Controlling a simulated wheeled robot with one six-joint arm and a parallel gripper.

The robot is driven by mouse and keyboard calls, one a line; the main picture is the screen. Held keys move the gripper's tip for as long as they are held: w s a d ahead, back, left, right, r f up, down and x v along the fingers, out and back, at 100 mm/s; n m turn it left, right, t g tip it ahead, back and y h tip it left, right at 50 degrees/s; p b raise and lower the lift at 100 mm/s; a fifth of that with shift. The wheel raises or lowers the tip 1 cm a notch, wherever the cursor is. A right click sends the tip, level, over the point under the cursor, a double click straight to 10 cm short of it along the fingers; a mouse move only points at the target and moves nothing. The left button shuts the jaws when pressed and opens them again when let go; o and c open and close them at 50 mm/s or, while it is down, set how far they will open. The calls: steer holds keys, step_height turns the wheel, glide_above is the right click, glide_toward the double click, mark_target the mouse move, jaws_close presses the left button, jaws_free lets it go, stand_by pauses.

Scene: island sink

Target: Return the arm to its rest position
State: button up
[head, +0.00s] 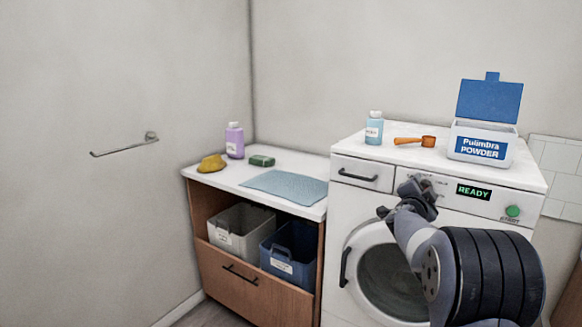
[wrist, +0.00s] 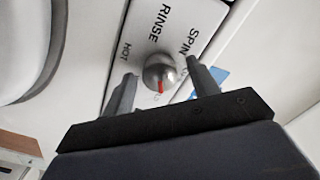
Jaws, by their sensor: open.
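My gripper (wrist: 164,88) is open in the wrist view, with its two dark fingers on either side of a silver knob (wrist: 159,68). The knob has a red mark and sits on a label panel reading HOT, RINSE and SPIN. I cannot tell whether the fingers touch it. In the head view my gripper (head: 408,200) is in front of the white washing machine's (head: 345,225) control panel, and it hides most of the knob. The display (head: 473,192) reads READY. A green start button (head: 513,211) is to its right.
On the machine stand an open powder box (head: 480,148), an orange scoop (head: 415,141) and a light blue bottle (head: 374,129). The closed drawer (head: 362,172) and round door (head: 392,280) have protruding handles. A counter (head: 225,178) with bins below stands left. Room before the left wall is clear.

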steer(key=shift+s+a+n+p, duration=0.5)
steer(key=shift+s+n+p, duration=0.25)
steer(key=shift+n, duration=1.25)
steer(key=shift+s+a+n+p, duration=0.55)
steer(key=shift+s+n+p, duration=0.2)
steer(key=shift+n, duration=1.25)
steer(key=shift+s+a+n+p, duration=0.5)
steer(key=shift+s+n+p, duration=0.25)
steer(key=shift+n, duration=1.25)
